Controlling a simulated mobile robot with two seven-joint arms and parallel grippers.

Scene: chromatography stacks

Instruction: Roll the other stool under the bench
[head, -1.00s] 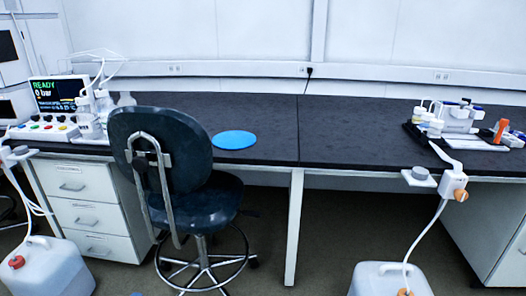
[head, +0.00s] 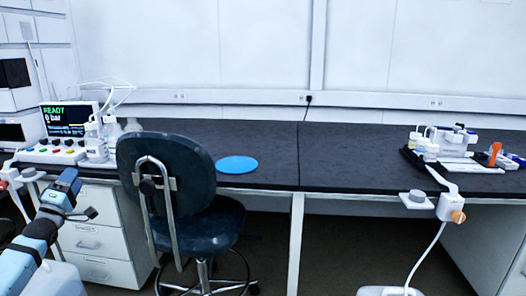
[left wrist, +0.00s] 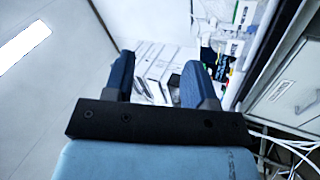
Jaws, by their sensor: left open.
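My right gripper is out of view.
White drawers (head: 88,240) stand under the bench left of the stool. A bench leg (head: 295,245) is right of it. A white jug (head: 390,291) stands on the floor at front right, with a tube up to the bench. A blue disc (head: 237,165) lies on the bench.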

